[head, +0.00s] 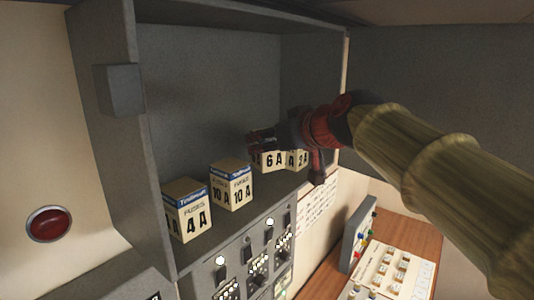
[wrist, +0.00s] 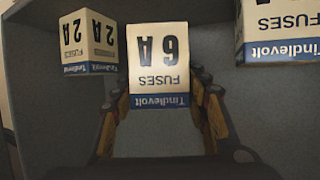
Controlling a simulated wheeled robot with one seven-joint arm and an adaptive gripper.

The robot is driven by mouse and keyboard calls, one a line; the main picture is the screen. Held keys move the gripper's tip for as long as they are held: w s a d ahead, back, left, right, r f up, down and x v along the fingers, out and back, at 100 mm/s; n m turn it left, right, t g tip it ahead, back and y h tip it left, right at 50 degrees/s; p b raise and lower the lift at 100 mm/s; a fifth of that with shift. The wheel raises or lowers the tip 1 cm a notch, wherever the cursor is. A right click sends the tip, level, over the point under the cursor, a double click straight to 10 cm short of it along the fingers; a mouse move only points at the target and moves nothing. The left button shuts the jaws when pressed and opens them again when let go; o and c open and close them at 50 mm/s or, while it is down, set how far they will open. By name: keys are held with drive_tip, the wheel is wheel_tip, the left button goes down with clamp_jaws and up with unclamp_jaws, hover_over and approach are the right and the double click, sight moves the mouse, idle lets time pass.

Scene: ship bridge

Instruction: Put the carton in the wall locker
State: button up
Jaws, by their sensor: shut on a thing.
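The grey wall locker (head: 205,85) is open, with its inside facing me. A cream fuse carton marked 6 A (head: 268,160) is inside it, toward the right end; it also shows in the wrist view (wrist: 158,62). My gripper (head: 262,143) reaches in from the right and is shut on this carton, with a finger on each side of it in the wrist view. The carton looks upright at the shelf floor; I cannot tell whether its base touches. My fingers partly hide its top in the head view.
A 2 A carton (head: 299,159) stands close to the right of the held one. A 10 A carton (head: 231,185) and a 4 A carton (head: 187,210) stand to the left. The locker's side wall (head: 105,140) is at left, a switch panel (head: 255,258) below.

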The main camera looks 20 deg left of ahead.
sight(267, 156)
drive_tip(key=shift+w+a+f, duration=0.15)
drive_tip(key=shift+a+f, duration=0.05)
drive_tip(key=shift+f, duration=0.1)
drive_tip(key=shift+f+p, duration=0.55)
drive_tip(key=shift+f, duration=1)
drive_tip(key=shift+f, duration=0.2)
drive_tip(key=o, duration=1.4)
drive_tip(key=shift+r, duration=0.2)
drive_tip(key=b+v, duration=0.3)
drive_tip(key=v, duration=0.9)
drive_tip(key=shift+f, duration=0.15)
